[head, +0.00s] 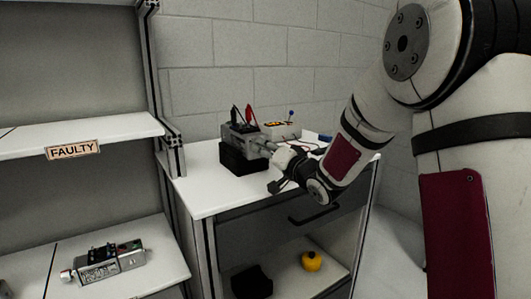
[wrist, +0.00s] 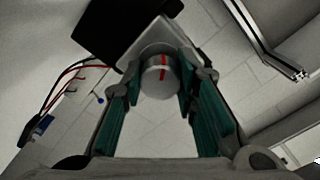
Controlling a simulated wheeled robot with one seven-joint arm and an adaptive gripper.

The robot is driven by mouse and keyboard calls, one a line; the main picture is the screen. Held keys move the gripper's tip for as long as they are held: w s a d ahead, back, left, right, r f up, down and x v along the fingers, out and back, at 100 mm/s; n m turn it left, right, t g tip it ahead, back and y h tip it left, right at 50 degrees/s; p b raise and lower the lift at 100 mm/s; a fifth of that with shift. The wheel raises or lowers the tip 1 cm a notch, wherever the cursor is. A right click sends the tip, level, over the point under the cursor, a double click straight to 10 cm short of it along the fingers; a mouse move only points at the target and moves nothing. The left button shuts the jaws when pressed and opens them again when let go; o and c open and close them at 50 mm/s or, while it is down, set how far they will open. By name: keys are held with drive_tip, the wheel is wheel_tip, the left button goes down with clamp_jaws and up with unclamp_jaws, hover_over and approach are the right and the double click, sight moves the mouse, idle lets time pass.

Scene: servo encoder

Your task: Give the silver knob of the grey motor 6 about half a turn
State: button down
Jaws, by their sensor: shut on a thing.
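The grey motor (head: 240,133) sits on a black block (head: 236,160) on the white cabinet top, with its knob end toward my arm. No number on it can be read. In the wrist view its silver knob (wrist: 158,80) shows end-on between the fingers, with a red mark running up and down in the picture. My gripper (wrist: 160,92) is shut on the knob, one green-padded finger on each side. In the head view my gripper (head: 277,152) reaches the motor from the right and mostly hides the knob.
A device with a yellow panel (head: 281,129) and red and black leads stands behind the motor. Another motor (head: 105,261) lies on the lower left shelf, below a FAULTY label (head: 73,150). A yellow object (head: 311,261) is under the drawer. The cabinet top's front left is clear.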

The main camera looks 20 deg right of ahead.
drive_tip(key=n+b, duration=0.3)
drive_tip(key=n, duration=0.1)
drive_tip(key=shift+f+n, duration=0.1)
drive_tip(key=shift+n, duration=0.3)
drive_tip(key=n+b, duration=0.4)
drive_tip(key=n, duration=0.1)
drive_tip(key=n+b, duration=0.4)
drive_tip(key=n, duration=0.1)
drive_tip(key=n+b, duration=0.3)
drive_tip(key=n, duration=0.1)
drive_tip(key=shift+n+b, duration=0.3)
drive_tip(key=c, duration=1.2)
unclamp_jaws()
drive_tip(key=shift+c, duration=0.2)
